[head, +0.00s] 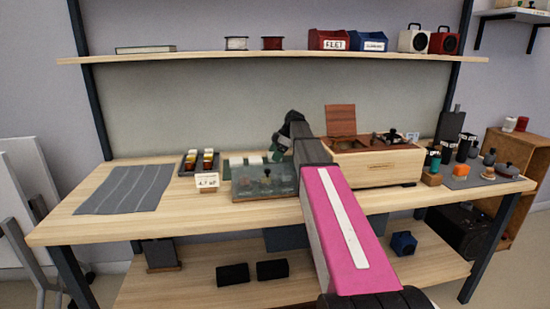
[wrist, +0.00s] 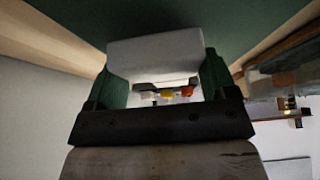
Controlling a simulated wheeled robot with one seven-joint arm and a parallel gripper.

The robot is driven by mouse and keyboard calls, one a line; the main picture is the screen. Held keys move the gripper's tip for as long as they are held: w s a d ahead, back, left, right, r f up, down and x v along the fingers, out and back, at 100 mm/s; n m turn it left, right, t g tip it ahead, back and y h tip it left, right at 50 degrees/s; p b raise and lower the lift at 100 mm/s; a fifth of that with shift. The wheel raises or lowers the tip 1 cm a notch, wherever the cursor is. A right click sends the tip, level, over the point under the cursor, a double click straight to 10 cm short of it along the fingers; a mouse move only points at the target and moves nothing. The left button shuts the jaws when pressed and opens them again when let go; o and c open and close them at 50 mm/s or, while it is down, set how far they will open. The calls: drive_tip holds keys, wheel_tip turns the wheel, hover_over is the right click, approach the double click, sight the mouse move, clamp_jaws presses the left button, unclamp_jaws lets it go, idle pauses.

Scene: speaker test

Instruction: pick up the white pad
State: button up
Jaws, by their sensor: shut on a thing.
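My gripper (wrist: 158,66) is shut on the white pad (wrist: 155,48). In the wrist view the pad is a pale block with rounded edges, held between two green fingers. In the head view my gripper (head: 278,148) is small and partly hidden by my own arm, above the bench near a clear-fronted box (head: 262,183).
A wooden case with a raised lid (head: 375,165) stands right of my arm. A grey mat (head: 125,190) lies on the left of the bench. A shelf (head: 200,54) runs above.

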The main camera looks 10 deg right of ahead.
sight(270, 155)
wheel_tip(270, 155, up, 3)
drive_tip(key=shift+s+a+r, duration=0.1)
drive_tip(key=shift+s+a, duration=0.05)
drive_tip(key=s+a+r, duration=0.6)
drive_tip(key=s+a, duration=0.1)
drive_tip(key=a, duration=0.1)
drive_tip(key=shift+s+r, duration=0.15)
drive_tip(key=shift+s, duration=0.2)
drive_tip(key=shift+a, duration=0.1)
